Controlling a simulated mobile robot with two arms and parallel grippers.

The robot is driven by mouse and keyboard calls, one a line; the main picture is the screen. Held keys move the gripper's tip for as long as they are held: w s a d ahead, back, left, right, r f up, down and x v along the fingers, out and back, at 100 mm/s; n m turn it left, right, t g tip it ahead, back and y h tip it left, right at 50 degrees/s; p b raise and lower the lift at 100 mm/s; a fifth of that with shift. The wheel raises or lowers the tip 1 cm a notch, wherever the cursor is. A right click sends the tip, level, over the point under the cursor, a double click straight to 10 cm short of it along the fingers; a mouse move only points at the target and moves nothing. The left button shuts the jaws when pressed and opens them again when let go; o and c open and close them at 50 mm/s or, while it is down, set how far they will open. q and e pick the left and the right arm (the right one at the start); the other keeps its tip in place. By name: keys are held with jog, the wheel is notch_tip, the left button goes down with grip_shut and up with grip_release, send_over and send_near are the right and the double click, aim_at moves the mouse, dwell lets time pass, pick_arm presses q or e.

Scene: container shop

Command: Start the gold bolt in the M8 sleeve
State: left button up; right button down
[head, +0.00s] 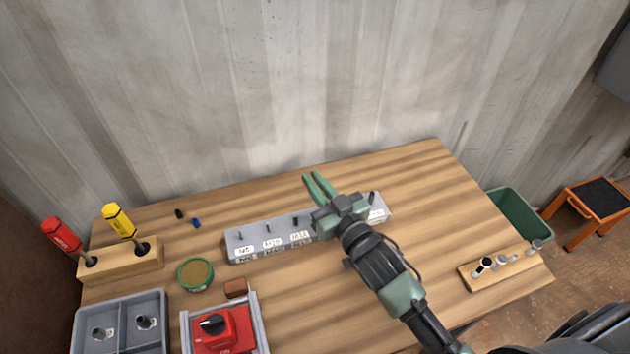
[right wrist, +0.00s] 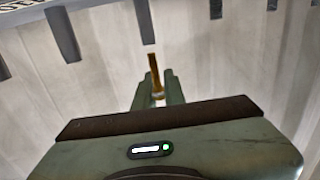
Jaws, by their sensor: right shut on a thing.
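My right gripper (head: 318,186) is above the grey labelled rack (head: 262,254), fingers pointing toward the back wall. In the right wrist view its fingers (right wrist: 158,90) are shut on the gold bolt (right wrist: 154,72), whose narrow shank sticks out past the fingertips. The bolt cannot be made out in the head view. Several dark pegs stand in the rack, and my wrist hides part of it. A wooden block (head: 477,287) at the right holds several small cylindrical sleeves (head: 502,260). I cannot read which one is M8. My left gripper is not in view.
A wooden stand (head: 118,263) with red and yellow screwdrivers, a green round tin (head: 195,290), a grey divided tray (head: 122,301) and a red switch box (head: 225,335) fill the left. A green bin (head: 519,212) stands beyond the right edge. The back right tabletop is clear.

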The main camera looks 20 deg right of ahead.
jog(key=shift+f+b, duration=0.85)
jog(key=shift+f, duration=0.4)
jog(key=c, duration=1.4)
grip_release()
notch_tip(320, 180, up, 6)
jog(key=p, duration=0.6)
